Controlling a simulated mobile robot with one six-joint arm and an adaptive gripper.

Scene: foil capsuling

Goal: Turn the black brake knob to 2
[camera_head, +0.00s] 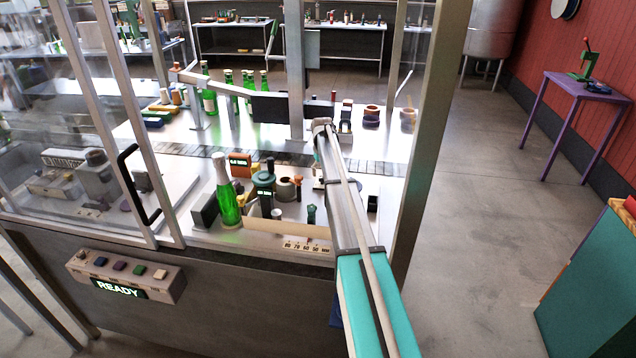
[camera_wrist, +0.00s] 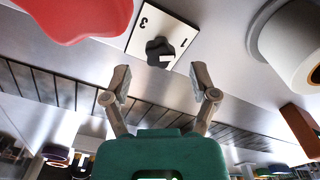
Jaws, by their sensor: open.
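The black brake knob (camera_wrist: 159,51) shows in the wrist view. It is lobed, has a small white mark on its lower right edge, and sits on a white dial plate (camera_wrist: 138,36). The plate reads 3 at upper left and 1 at right; no 2 is visible. My gripper (camera_wrist: 160,76) is open and empty. Its two fingertips are spread to either side below the knob in the picture, apart from it. In the head view my arm hides the gripper, and I cannot make out the brake knob there.
In the wrist view a red rounded part (camera_wrist: 75,14) is at upper left and a white roll (camera_wrist: 300,45) at right. In the head view a green bottle (camera_head: 228,195) stands left of my arm, and a metal post (camera_head: 430,130) rises on the right.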

